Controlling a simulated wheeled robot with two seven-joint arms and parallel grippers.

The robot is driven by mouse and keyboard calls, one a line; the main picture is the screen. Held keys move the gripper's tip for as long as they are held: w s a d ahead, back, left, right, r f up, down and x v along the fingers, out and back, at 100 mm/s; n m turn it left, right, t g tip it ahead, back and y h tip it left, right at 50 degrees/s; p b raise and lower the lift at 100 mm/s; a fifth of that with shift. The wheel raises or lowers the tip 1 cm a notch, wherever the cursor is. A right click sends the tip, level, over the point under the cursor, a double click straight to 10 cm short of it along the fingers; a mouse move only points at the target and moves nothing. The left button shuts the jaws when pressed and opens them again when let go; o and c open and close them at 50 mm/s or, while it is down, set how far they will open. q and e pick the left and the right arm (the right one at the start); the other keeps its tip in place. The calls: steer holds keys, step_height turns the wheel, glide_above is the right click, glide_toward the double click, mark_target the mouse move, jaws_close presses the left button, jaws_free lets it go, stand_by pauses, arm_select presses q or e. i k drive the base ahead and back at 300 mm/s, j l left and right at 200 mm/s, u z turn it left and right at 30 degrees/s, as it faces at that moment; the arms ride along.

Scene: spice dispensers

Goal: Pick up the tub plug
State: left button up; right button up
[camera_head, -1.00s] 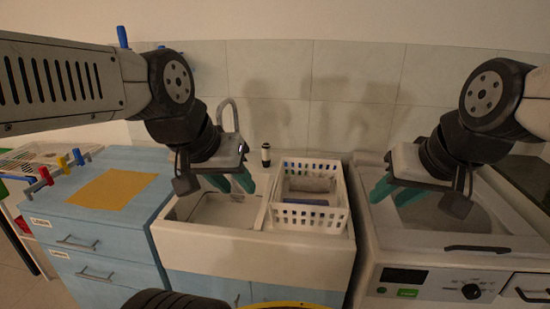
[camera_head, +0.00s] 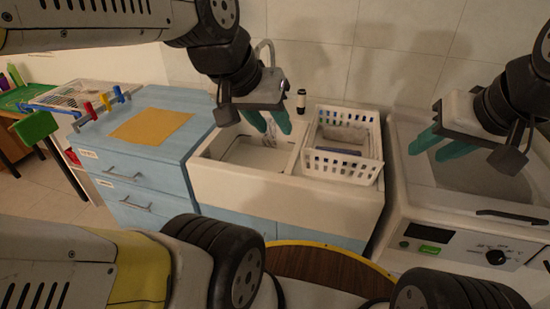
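I cannot make out a tub plug for certain. The white sink (camera_head: 235,185) has a basin (camera_head: 255,153) whose floor is partly hidden. A small black and white upright object (camera_head: 301,101) stands on the sink's back ledge; I cannot tell what it is. My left gripper (camera_head: 268,122) hangs over the back of the basin, its green fingers apart with nothing seen between them. My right gripper (camera_head: 440,145) is above the white appliance at the right, its green fingers apart and empty.
A white basket (camera_head: 343,168) with things in it sits on the sink's right part. The tap (camera_head: 265,50) rises behind the basin. A blue cabinet (camera_head: 130,170) with a yellow mat (camera_head: 152,126) stands left. The white appliance (camera_head: 452,250) stands right.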

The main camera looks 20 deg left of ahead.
mark_target(301, 93)
steer(key=i+j+z, duration=0.1)
steer(key=i+z, duration=0.15)
steer(key=z, duration=0.25)
steer(key=i+j+z, duration=0.2)
steer(key=z, duration=0.25)
